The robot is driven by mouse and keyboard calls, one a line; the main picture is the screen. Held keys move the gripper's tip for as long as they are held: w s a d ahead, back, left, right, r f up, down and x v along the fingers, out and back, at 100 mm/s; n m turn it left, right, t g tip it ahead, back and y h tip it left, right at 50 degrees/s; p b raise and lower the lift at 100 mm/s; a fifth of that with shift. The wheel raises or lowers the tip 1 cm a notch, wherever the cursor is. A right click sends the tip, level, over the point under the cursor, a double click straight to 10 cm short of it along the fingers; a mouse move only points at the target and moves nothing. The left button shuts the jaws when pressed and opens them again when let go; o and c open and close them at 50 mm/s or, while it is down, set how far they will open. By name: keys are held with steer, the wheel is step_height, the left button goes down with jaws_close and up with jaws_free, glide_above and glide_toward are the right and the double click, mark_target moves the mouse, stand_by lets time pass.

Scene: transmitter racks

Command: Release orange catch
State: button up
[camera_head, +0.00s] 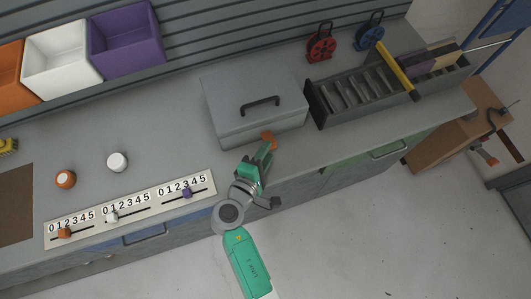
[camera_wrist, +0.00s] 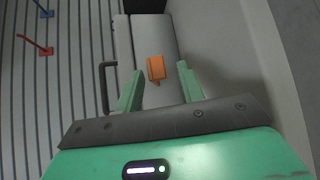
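The orange catch (camera_head: 269,137) sits on the front side of a grey metal case (camera_head: 246,104) that stands on the workbench. In the wrist view the orange catch (camera_wrist: 156,67) lies between and beyond the two green fingers of my gripper (camera_wrist: 158,84). The fingers are apart with nothing between them that I can see held. In the head view my gripper (camera_head: 262,152) is just in front of the case, close to the catch. Whether a finger touches the catch cannot be told. The case lid is down, with a dark handle (camera_head: 260,104) on top.
A slider panel (camera_head: 130,210) with orange, white and purple knobs lies left of my arm. An orange knob (camera_head: 65,179) and a white knob (camera_head: 117,162) stand behind it. A dark divided tray (camera_head: 358,95) stands right of the case. Bins (camera_head: 62,60) line the back wall.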

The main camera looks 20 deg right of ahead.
steer(key=v, duration=0.7)
steer(key=shift+s+a+p, duration=0.25)
steer(key=shift+a+p, duration=0.05)
steer(key=shift+a, duration=0.05)
steer(key=shift+w+r, duration=0.1)
